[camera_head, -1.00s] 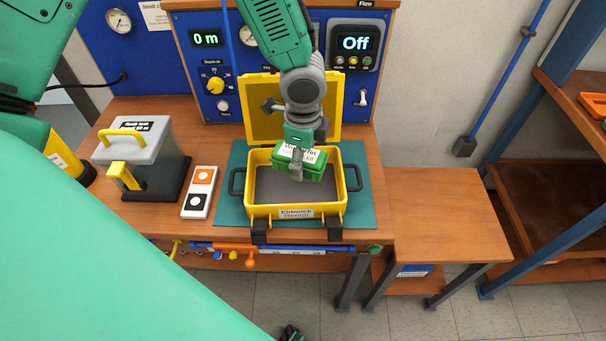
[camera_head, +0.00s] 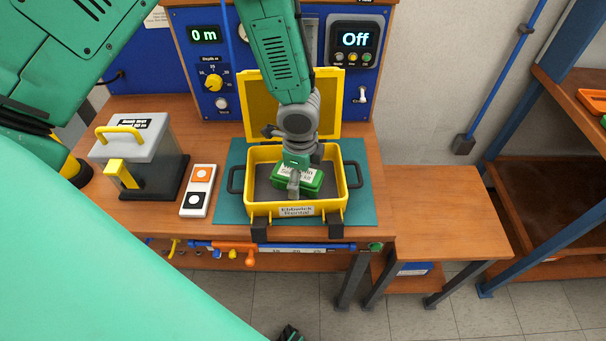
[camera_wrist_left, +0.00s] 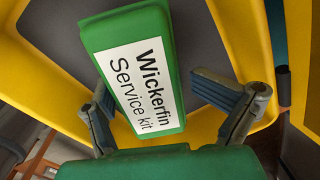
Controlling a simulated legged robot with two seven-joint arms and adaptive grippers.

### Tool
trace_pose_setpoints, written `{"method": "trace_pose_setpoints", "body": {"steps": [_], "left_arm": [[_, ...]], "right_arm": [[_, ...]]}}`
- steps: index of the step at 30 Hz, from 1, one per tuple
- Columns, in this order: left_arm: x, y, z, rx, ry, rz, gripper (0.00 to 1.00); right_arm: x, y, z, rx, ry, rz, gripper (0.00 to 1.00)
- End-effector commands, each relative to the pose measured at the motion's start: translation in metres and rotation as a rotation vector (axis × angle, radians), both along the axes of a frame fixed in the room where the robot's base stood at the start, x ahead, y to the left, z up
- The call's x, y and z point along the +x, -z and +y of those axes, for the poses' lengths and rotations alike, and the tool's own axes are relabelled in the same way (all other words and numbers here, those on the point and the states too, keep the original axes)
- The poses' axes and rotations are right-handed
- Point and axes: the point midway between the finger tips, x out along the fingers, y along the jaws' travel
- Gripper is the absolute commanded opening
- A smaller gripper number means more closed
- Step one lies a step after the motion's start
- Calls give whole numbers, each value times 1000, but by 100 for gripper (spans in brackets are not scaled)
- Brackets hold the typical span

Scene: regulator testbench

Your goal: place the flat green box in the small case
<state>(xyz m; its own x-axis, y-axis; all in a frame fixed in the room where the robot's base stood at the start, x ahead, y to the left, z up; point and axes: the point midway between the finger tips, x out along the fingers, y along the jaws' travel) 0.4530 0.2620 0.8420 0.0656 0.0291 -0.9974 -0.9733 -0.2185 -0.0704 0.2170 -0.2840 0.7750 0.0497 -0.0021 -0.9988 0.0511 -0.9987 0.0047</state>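The flat green box (camera_head: 309,182), labelled "Wickerfin Service kit", is inside the small yellow case (camera_head: 335,202) in the head view. The case's lid is up. The box also shows in the left wrist view (camera_wrist_left: 135,75), over the grey case floor. My left gripper (camera_head: 294,184) reaches down into the case over the box. Its fingers (camera_wrist_left: 160,98) are spread on either side of the box, with a visible gap at the right finger. The gripper hides part of the box in the head view.
The case stands on a teal mat (camera_head: 366,213) on the wooden bench. A two-button panel (camera_head: 198,191) and a grey box with a yellow handle (camera_head: 140,160) stand to its left. A gauge panel (camera_head: 290,80) rises behind. A lower side table (camera_head: 435,215) at right is clear.

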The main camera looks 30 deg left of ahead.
Motion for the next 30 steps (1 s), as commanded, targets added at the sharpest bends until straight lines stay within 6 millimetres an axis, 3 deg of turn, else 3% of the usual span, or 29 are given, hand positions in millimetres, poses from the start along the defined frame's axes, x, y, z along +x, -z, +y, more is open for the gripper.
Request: {"method": "trace_pose_setpoints", "body": {"steps": [15,30], "left_arm": [[0,-8,-1,0,-2,-1,90],[-6,-104,-3,-1,-3,-3,90]], "right_arm": [[0,-3,0,0,0,0,40],[0,-15,0,0,0,0,40]]}}
